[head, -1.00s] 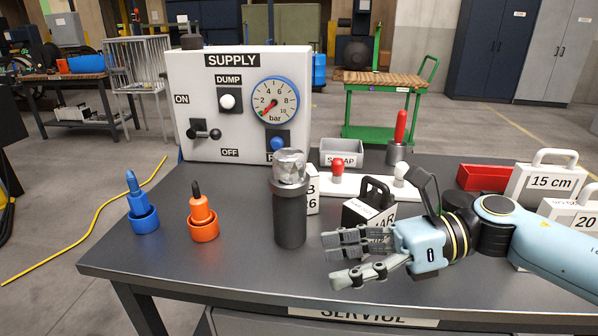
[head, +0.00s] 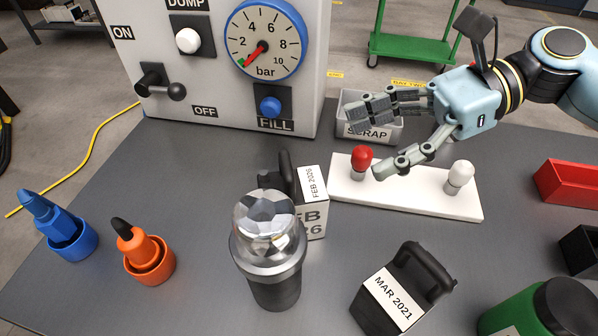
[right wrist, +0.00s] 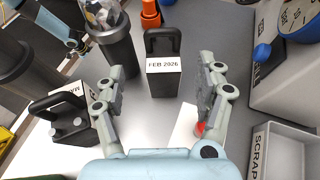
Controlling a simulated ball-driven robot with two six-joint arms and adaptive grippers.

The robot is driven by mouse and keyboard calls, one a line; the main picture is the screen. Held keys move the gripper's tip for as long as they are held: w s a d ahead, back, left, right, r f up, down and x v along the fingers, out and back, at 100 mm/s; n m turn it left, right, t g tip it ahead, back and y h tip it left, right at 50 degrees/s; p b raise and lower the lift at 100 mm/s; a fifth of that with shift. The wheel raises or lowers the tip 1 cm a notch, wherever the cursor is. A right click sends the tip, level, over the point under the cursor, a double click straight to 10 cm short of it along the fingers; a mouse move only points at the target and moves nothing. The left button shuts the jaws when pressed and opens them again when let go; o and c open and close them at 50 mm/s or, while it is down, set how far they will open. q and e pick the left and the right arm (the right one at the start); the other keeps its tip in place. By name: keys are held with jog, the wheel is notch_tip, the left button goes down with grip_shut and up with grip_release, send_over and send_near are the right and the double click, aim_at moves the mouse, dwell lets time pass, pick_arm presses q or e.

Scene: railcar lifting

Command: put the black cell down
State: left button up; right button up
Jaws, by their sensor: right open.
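Two black-handled cells stand on the grey bench. One, labelled FEB 2026 (head: 313,190), is upright behind the glass-topped cylinder, which partly hides it. The other, labelled MAR 2021 (head: 395,298), stands nearer, to the right. My right gripper (head: 385,140) is open and empty in the head view, above the white plate and near the scrap bin. In the right wrist view its open fingers (right wrist: 160,95) frame the FEB 2026 cell (right wrist: 163,80) beyond them, apart from it. A light-blue part of my left arm shows at upper left there; its fingers are unclear.
The glass-topped cylinder (head: 270,255) stands in front of the FEB 2026 cell. A white plate (head: 415,197) carries red and white knobs. The scrap bin (head: 372,130), supply panel (head: 215,100), red tray (head: 575,185) and green container (head: 525,308) surround the bench's clear patches.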

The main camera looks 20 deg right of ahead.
aim_at(290, 161)
jog(key=x, duration=0.3)
jog(key=p+x, duration=0.1)
jog(key=x, duration=0.2)
jog(key=shift+w+a+r, duration=0.1)
jog(key=shift+w+r, duration=0.05)
jog(key=shift+r, duration=0.05)
jog(key=p+x, duration=0.1)
jog(key=x, duration=0.3)
jog(key=shift+w+a+p, duration=0.15)
jog(key=shift+a+p, duration=0.2)
jog(key=shift+p, duration=0.05)
jog(key=c, duration=1.3)
jog(key=shift+r, duration=0.1)
grip_shut()
jog(key=shift+r, duration=0.1)
